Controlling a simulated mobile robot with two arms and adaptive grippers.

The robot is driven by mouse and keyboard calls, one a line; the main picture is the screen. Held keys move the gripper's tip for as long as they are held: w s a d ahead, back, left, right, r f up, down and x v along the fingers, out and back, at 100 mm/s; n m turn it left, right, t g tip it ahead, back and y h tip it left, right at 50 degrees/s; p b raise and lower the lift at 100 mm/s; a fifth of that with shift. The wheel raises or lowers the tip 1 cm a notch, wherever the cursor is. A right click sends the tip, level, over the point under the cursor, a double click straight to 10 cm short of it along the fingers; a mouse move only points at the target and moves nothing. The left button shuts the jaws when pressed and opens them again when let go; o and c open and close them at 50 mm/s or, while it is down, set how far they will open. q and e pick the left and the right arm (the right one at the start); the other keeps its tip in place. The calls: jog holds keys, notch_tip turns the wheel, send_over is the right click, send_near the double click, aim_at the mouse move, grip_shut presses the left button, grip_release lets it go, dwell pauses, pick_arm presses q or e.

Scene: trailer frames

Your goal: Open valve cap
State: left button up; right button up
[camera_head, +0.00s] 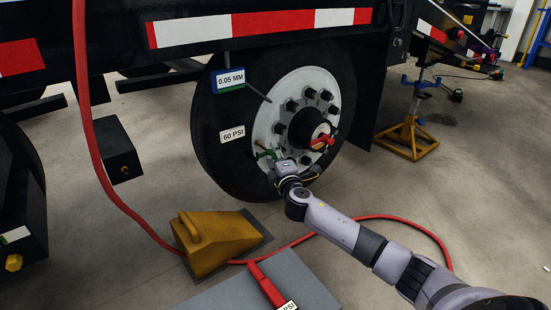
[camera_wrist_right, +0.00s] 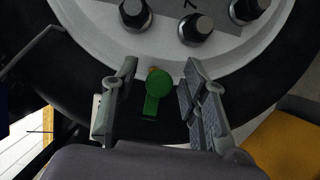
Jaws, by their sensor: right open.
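The green valve cap (camera_wrist_right: 157,84) sits at the lower edge of the white wheel rim in the right wrist view, with a green tab pointing down toward my gripper. The same green part shows small in the head view (camera_head: 267,154), at the lower left of the white wheel (camera_head: 262,128). My right gripper (camera_wrist_right: 158,90) is open, with one finger on each side of the cap and a visible gap to both. In the head view, my right gripper (camera_head: 275,163) is at the wheel and partly hides its lower rim. My left gripper is not in view.
Black lug nuts (camera_wrist_right: 193,29) stand out just above the cap. The black tire (camera_head: 215,160) surrounds the wheel. A yellow wheel chock (camera_head: 215,245) lies on the floor, with a red hose (camera_head: 128,207) beside it. A yellow jack stand (camera_head: 408,135) is at right.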

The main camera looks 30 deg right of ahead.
jog(key=shift+c, duration=0.5)
grip_shut()
